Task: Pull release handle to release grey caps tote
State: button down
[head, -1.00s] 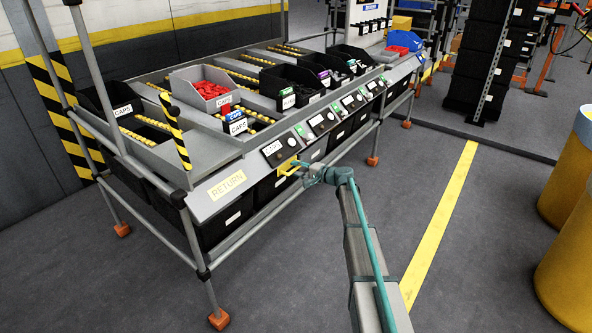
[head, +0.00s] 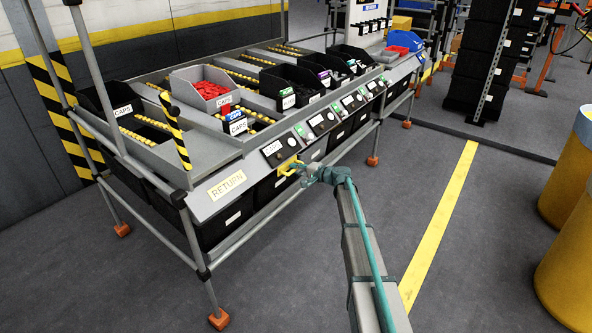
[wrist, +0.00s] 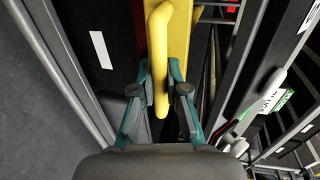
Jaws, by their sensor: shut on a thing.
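The grey caps tote (head: 201,76), filled with red caps and labelled CAPS, sits on the sloped rack behind the front panel. The yellow release handle (head: 287,168) is on the front edge of the rack, below a black control box. My gripper (head: 301,167) is at this handle. In the wrist view, the teal fingers of my gripper (wrist: 160,90) are on either side of the yellow handle (wrist: 161,50) and shut on it. The tote is not visible in the wrist view.
A black CAPS tote (head: 108,100) stands left of the grey one. A striped post (head: 174,130) and the RETURN panel (head: 227,184) are left of the handle. Yellow barrels (head: 566,190) stand at far right. The floor in front is clear.

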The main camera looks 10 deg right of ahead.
jog(key=f+b+v, duration=0.1)
jog(key=b+v, duration=0.1)
jog(key=v, duration=0.5)
jog(key=shift+s+d+f, duration=0.2)
jog(key=shift+s+f, duration=0.05)
jog(key=shift+f, duration=0.05)
jog(key=c, duration=1.2)
grip_release()
jog(key=shift+d, duration=0.1)
jog(key=shift+s, duration=0.1)
jog(key=v, duration=1.2)
